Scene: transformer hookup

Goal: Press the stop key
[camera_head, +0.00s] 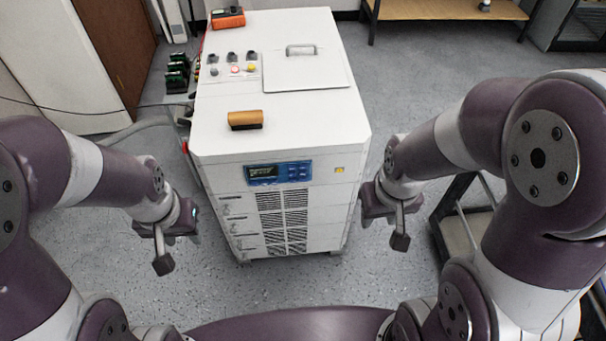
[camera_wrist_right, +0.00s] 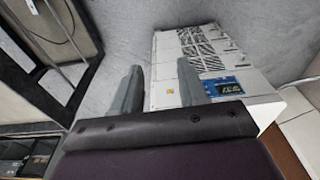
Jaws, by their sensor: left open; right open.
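A white cabinet (camera_head: 310,122) stands in front of me. Its front bears a blue panel (camera_head: 278,172) with a dark display and small keys; the key labels are too small to read. My left gripper (camera_head: 164,250) is open and empty, left of the cabinet's front. My right gripper (camera_head: 401,228) is open and empty, right of the front. In the right wrist view, the blue panel (camera_wrist_right: 222,87) shows beyond the open right fingers (camera_wrist_right: 158,92).
A brown block (camera_head: 245,120) lies on the cabinet's top, with an orange meter (camera_head: 228,18) at the back and a handled lid (camera_head: 305,70). Green-black parts (camera_head: 178,72) and cables are at the left. A dark cart (camera_head: 468,225) stands right. A wooden bench (camera_head: 445,10) is behind.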

